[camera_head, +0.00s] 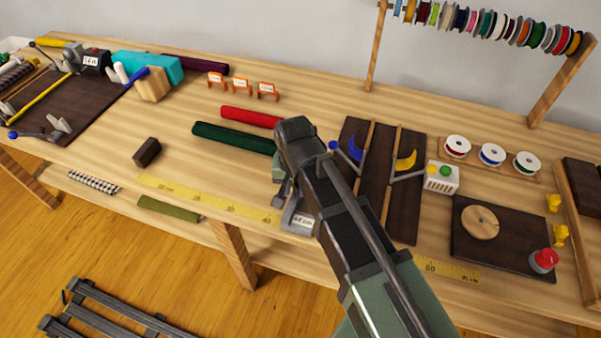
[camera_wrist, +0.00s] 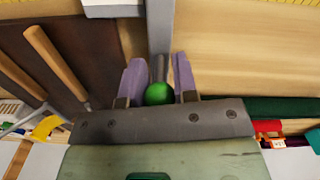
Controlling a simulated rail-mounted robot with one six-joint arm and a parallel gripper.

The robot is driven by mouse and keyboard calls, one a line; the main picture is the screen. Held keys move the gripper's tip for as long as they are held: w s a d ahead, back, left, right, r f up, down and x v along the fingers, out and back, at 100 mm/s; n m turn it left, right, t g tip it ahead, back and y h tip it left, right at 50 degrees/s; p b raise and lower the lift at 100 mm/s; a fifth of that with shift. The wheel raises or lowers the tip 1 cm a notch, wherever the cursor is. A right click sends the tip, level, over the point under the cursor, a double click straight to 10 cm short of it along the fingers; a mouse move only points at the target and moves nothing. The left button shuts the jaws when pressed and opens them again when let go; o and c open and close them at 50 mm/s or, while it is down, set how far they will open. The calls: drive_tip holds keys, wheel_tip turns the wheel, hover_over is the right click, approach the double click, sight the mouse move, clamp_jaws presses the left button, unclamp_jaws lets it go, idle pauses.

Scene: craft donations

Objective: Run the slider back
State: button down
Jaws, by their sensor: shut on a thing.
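The slider (camera_head: 299,221) is a grey piece with a white number label, standing at the yellow measuring strip (camera_head: 210,200) along the bench's front edge. My gripper (camera_head: 284,192) is beside the slider, partly hidden behind my own arm in the head view. In the wrist view, my gripper's two purple fingers (camera_wrist: 158,88) are shut around the slider's handle, a grey post with a green knob (camera_wrist: 158,94). A grey bar (camera_wrist: 160,30) runs away from the knob toward the top of that view. The fingertips' exact contact is hard to see.
Green (camera_head: 230,137) and red (camera_head: 250,117) rolls lie behind my gripper. A dark block (camera_head: 147,152) is to the left. A dark board with levers (camera_head: 403,220) and a white box with buttons (camera_head: 441,178) stand to the right. The strip's left part is clear.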

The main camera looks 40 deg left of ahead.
drive_tip(key=c, duration=0.9)
unclamp_jaws()
drive_tip(key=shift+r, duration=0.1)
wheel_tip(320, 180, up, 11)
drive_tip(key=p, duration=1.1)
drive_tip(key=shift+f, duration=0.2)
